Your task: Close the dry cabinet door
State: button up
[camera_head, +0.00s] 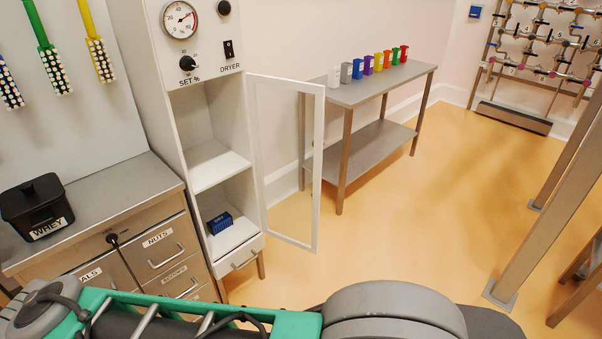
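The dry cabinet (172,104) is a tall white unit left of centre, with a gauge, a knob and a switch on its top panel. Its door (320,164), a white frame with a clear pane, stands wide open, swung out to the right of the cabinet. The open front shows shelves, and a small blue box (219,222) sits on the lower one. My green and grey arm crosses the bottom of the view, nearer than the cabinet. My gripper is not seen.
A steel table (372,90) with a row of several coloured containers stands behind the door. A counter with drawers (105,205) and a black WHEY bin (38,206) is left of the cabinet. Metal posts (550,190) stand at right. The orange floor between is clear.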

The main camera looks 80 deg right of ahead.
aim_at(319, 90)
jog(key=z, duration=3.7)
jog(key=i, duration=3.5)
jog(key=u, duration=2.4)
